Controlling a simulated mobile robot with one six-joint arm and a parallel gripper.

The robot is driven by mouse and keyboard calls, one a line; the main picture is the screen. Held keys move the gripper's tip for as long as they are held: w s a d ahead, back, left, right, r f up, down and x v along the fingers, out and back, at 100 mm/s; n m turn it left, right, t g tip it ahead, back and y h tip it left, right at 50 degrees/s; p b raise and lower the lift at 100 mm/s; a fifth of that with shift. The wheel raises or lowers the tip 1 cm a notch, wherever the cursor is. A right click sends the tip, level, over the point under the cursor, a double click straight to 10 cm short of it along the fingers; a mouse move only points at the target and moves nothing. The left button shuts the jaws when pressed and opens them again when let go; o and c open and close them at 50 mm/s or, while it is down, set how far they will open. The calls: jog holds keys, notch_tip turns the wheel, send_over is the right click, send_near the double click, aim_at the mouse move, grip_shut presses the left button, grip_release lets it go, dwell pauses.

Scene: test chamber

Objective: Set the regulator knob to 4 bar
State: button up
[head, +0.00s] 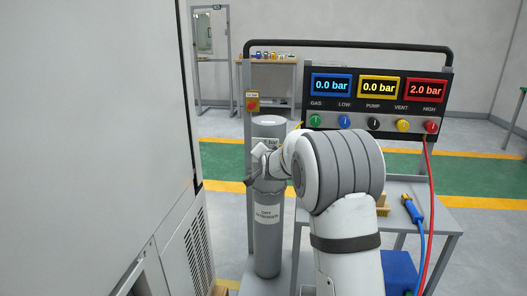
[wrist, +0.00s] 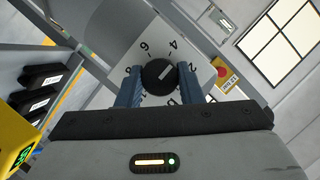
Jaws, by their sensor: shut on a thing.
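The black regulator knob (wrist: 158,76) sits on a white dial plate (wrist: 155,45) in the wrist view. The figures 6, 4 and 2 are readable around it. Its white pointer line slants up and right, seemingly between 4 and 2. My gripper (wrist: 160,71) has its two blue fingers on either side of the knob and is shut on it. In the head view my gripper (head: 257,164) is at the upper part of the grey gas cylinder (head: 268,240); the knob is hidden there. A label above it is partly covered, with "bar" readable.
A panel (head: 375,105) on a cart reads 0.0, 0.0 and 2.0 bar. A large grey cabinet (head: 90,130) fills the left. Red and blue hoses hang at right.

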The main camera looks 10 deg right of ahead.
jog(key=n+p, duration=0.1)
jog(key=p, duration=0.2)
jog(key=n+p, duration=0.1)
jog(key=p, duration=0.2)
jog(key=shift+a+r+g+h, duration=0.1)
jog(key=shift+r+g+h, duration=0.1)
jog(key=shift+g+h, duration=0.2)
jog(key=shift+f+p, duration=0.15)
jog(key=shift+p, duration=0.2)
jog(key=o, duration=1)
jog(key=shift+c, duration=0.2)
jog(key=v, duration=0.7)
jog(key=shift+s, duration=0.3)
jog(key=shift+a, duration=0.1)
